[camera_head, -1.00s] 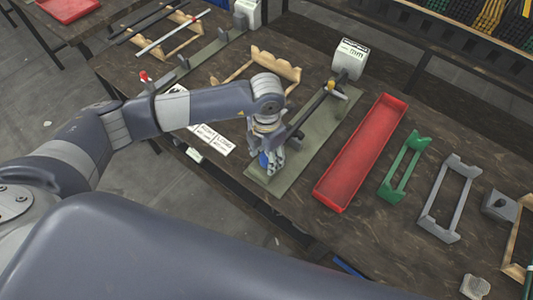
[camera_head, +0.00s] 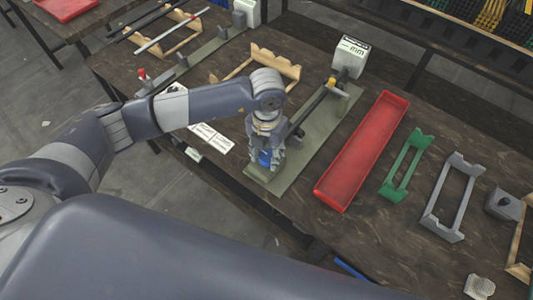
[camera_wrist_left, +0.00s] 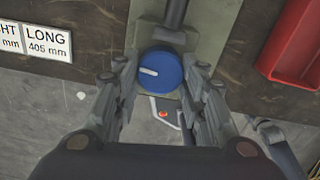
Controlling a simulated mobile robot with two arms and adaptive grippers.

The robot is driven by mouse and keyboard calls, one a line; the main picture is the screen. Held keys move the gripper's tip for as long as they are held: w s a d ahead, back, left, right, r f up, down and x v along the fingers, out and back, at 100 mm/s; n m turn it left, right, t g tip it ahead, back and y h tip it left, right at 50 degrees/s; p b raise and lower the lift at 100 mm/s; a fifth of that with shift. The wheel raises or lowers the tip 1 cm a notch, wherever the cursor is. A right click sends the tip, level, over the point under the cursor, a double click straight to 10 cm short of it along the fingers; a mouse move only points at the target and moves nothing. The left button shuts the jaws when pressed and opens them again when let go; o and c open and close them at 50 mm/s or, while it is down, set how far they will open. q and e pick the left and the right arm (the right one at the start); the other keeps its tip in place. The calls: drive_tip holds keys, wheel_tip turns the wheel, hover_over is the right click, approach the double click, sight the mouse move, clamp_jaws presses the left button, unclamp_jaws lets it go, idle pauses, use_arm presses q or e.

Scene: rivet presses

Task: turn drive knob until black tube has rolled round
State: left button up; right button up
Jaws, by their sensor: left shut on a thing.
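The blue drive knob (camera_head: 265,158) is at the near end of a rivet press on an olive-green base plate (camera_head: 322,130). It also shows in the left wrist view (camera_wrist_left: 160,72), round, with a white mark that points left and slightly up. My left gripper (camera_head: 267,162) reaches down over the knob, its fingers shut on either side of it. The black tube (camera_head: 309,112) runs from near the knob toward the back of the press; its near end shows in the left wrist view (camera_wrist_left: 176,14). My gripper partly hides the knob and near end. My right gripper is not in view.
A boxy white unit (camera_head: 351,58) stands at the press's far end. A long red tray (camera_head: 345,183) lies to the right, then a green rack (camera_head: 394,190) and a grey rack (camera_head: 435,222). Label cards (camera_head: 212,138) lie left of the press. A wooden rack (camera_head: 288,67) stands behind.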

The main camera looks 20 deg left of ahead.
sight(267, 156)
use_arm(q)
drive_tip(key=shift+n+b, duration=0.35)
drive_tip(key=shift+n, duration=1.25)
drive_tip(key=o, duration=1.1)
wheel_tip(267, 156, up, 12)
